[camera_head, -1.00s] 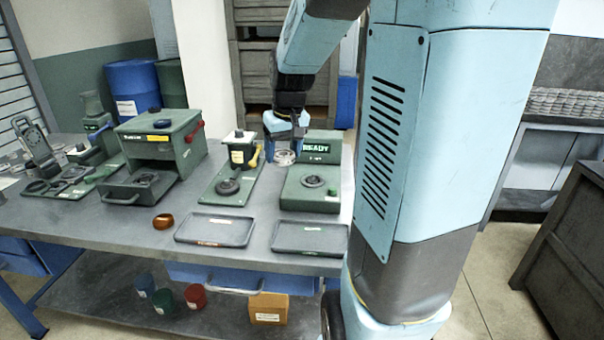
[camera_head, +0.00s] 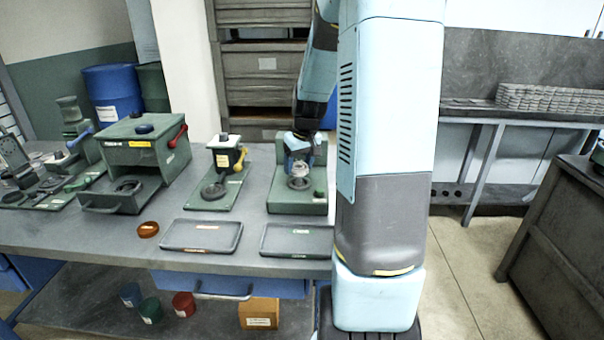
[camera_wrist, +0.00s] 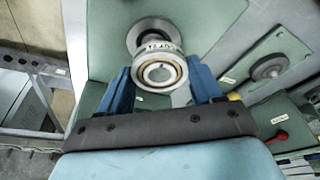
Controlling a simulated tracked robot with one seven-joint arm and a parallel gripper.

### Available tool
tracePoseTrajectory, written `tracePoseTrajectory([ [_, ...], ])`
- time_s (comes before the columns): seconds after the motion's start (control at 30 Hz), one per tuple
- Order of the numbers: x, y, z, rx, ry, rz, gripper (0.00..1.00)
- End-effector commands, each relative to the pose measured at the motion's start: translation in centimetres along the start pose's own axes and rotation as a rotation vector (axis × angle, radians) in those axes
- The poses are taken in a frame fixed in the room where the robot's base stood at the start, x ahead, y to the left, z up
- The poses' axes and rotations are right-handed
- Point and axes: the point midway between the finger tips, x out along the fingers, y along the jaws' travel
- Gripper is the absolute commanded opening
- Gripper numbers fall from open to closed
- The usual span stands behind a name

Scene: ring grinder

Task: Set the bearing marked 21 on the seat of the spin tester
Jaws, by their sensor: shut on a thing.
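My gripper (camera_head: 299,158) is shut on a metal bearing (camera_wrist: 160,73). In the wrist view, the bearing sits between the two blue fingers, with a light band of small lettering that I cannot read. It also shows in the head view as a bright ring (camera_head: 299,183). The spin tester (camera_head: 284,206) is a green box at the right of the bench. Its round grey seat (camera_wrist: 146,27) shows partly behind the bearing in the wrist view. The bearing is over the seat area; I cannot tell whether they touch.
A press with a yellow handle (camera_head: 240,160) stands left of the tester, and a green machine with a red handle (camera_head: 178,136) further left. Two dark trays (camera_head: 201,250) (camera_head: 297,254) and an orange-brown ring (camera_head: 148,229) lie at the bench front.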

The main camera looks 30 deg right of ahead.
Motion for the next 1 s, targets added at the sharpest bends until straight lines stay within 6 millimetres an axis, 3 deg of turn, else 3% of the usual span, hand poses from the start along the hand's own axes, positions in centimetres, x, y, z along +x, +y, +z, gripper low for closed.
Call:
tracePoseTrajectory([
  [0.17,0.8,0.6,-0.1,0.001,0.0,0.0,0.26],
  [0.4,3.6,0.7,0.7,0.001,0.0,0.0,0.26],
  [0.77,3.9,0.7,0.8,0.002,0.001,0.001,0.26],
  [0.8,3.9,0.7,0.8,0.002,0.001,0.001,0.68],
  [1.0,3.9,0.8,0.8,0.002,0.001,0.001,0.87],
])
